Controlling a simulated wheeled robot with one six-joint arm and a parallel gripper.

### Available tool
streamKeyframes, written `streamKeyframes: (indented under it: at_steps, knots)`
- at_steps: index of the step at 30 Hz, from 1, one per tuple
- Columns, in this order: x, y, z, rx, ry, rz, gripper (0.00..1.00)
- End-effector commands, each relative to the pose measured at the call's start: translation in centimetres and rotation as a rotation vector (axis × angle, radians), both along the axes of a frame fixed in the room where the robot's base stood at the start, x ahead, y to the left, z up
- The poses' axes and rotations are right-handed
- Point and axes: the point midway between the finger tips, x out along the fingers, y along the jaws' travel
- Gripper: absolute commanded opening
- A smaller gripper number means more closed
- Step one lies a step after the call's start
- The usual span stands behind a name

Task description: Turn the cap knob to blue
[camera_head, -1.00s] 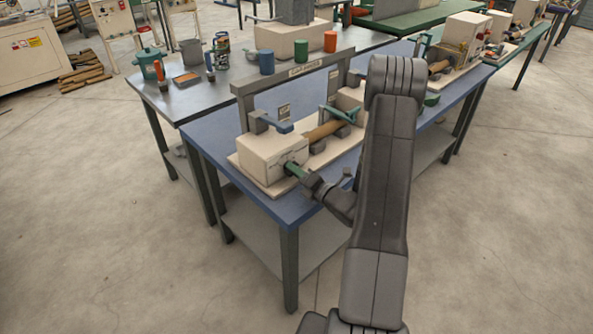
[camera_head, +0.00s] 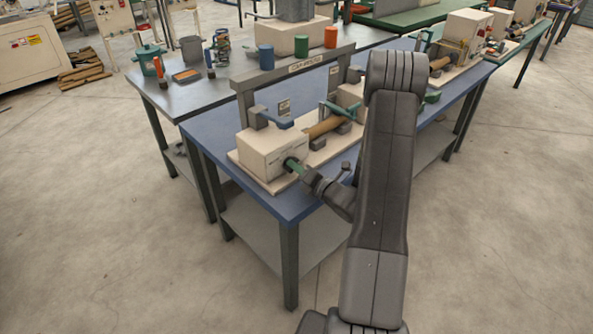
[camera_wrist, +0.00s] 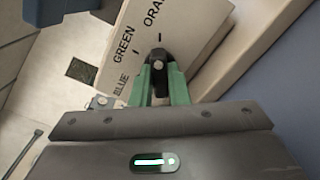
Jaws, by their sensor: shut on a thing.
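The cap knob (camera_wrist: 158,62) is a small black knob on the end face of a cream box (camera_head: 271,154). The wrist view shows the words BLUE, GREEN and the start of ORANGE printed beside it on the panel (camera_wrist: 130,58). My gripper (camera_head: 291,163) reaches the box's near end. In the wrist view its green fingers (camera_wrist: 160,80) are shut on the knob, one on each side. The fingers hide part of the knob, and I cannot tell which word it points at. In the head view the knob is hidden by the fingers.
The box stands on a cream base on a blue table (camera_head: 205,132). Blue (camera_head: 266,58), green (camera_head: 301,45) and orange (camera_head: 330,38) caps stand above a grey frame (camera_head: 245,100). Floor in front is clear.

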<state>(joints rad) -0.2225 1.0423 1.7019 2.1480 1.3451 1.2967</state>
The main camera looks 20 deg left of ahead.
Motion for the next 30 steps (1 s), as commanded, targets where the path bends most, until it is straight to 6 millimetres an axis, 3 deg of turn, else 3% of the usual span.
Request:
streamKeyframes:
  at_steps: [30]
  knots:
    - [-0.06, 0.0, -0.73, -0.348, -0.848, 0.0, 0.0]
